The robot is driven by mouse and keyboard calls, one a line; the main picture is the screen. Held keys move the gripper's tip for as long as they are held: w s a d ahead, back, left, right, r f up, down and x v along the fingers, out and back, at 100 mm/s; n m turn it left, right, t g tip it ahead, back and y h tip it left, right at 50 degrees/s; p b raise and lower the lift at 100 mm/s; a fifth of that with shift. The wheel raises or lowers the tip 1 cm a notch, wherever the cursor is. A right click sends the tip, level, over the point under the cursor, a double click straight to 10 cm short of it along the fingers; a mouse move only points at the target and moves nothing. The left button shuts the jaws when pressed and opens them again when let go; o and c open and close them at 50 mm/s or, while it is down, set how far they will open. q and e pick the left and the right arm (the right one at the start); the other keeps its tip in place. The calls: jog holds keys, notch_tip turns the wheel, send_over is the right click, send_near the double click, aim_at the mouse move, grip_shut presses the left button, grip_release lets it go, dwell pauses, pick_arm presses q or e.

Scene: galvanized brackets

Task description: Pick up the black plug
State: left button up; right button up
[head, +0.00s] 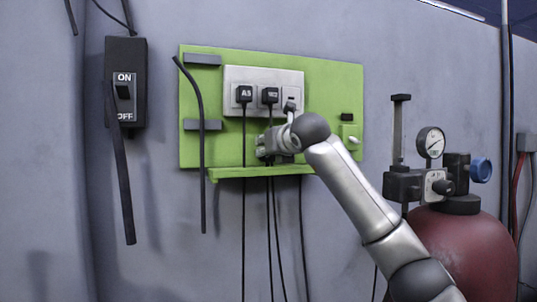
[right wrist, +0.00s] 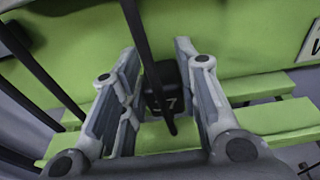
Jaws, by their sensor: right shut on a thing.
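My right gripper (head: 267,146) is in front of the green board, just below the white socket plate, in the head view. In the right wrist view its fingers (right wrist: 160,68) are shut on a black plug (right wrist: 162,88) with a cord and a partly readable mark ending in 7. The plug is close to the green ledge. In the head view the gripper hides this plug. Two other black plugs, one marked A5 (head: 244,94) and one that looks like W2 (head: 270,96), sit in the socket plate (head: 262,76). My left gripper is not in view.
The green board (head: 330,85) has a narrow ledge (head: 235,172) and hanging black cords. A black ON/OFF switch box (head: 124,60) is at left. A red tank (head: 475,255) with a gauge (head: 430,143) stands at right. The wall at lower left is clear.

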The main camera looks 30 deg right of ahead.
jog(key=s+d+r+b, duration=0.2)
jog(key=s+d+r, duration=0.2)
jog(key=s+r, duration=0.9)
jog(key=shift+s+r+b, duration=0.25)
jog(key=shift+r+b, duration=0.05)
dwell(0.4)
